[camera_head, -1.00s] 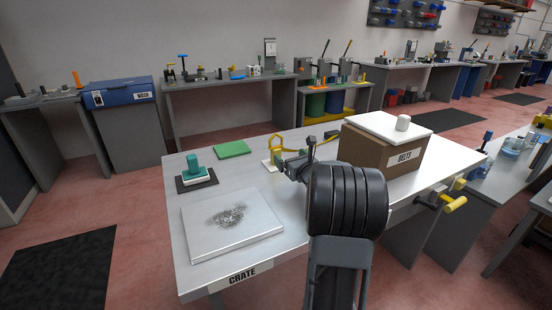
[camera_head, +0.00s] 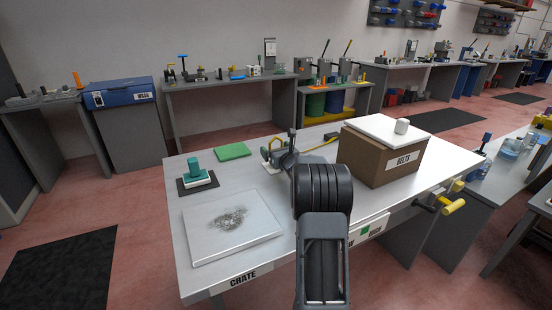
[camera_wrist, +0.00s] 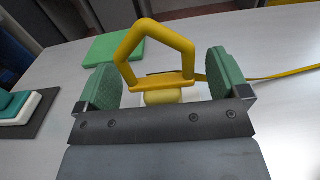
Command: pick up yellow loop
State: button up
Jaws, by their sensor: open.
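The yellow loop (camera_wrist: 153,50) is a five-sided yellow handle standing up on a yellow bar in the wrist view. A pale yellow block shows under the bar, and a white base (camera_head: 271,168) shows in the head view. My gripper (camera_wrist: 168,78) is open, with one green pad left and one right of the loop. The loop stands between and slightly beyond the pads, with a gap on each side.
A yellow strap (camera_wrist: 283,74) runs right from the loop. A green pad (camera_head: 233,151) lies behind left, and a teal block on a white base (camera_head: 195,170) stands left. The BELTS box (camera_head: 385,152) is to the right. A grey plate (camera_head: 232,222) lies at the front left.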

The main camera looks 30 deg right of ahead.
jog(key=shift+c, duration=0.3)
jog(key=c, duration=1.1)
jog(key=shift+o, duration=0.2)
jog(key=shift+r, duration=0.25)
